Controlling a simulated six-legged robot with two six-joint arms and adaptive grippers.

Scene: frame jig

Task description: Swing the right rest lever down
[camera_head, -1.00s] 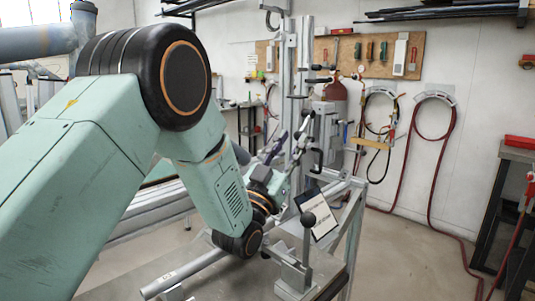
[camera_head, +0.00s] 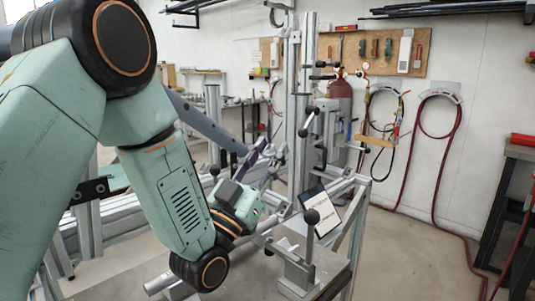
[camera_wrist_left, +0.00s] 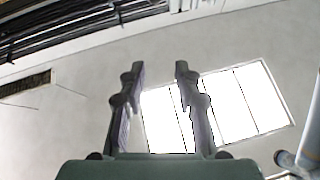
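A lever with a black ball knob (camera_head: 311,217) stands upright on a small metal rest block (camera_head: 296,272) at the front right of the jig in the head view. Another black-knobbed lever (camera_head: 303,131) sits higher, at the upright post. I cannot tell for certain which one is the right rest lever. My left gripper (camera_head: 264,157) is left of the front lever and apart from it, pointing away toward the back of the jig. In the left wrist view its fingers (camera_wrist_left: 160,75) are spread with nothing between them. My right gripper is not in view.
A dark tablet-like panel (camera_head: 323,208) stands close behind the front lever. The tall aluminium post (camera_head: 292,90) rises behind my gripper. A grey tube (camera_head: 160,284) lies low at the front. Open floor (camera_head: 410,255) is on the right; red hoses hang on the wall.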

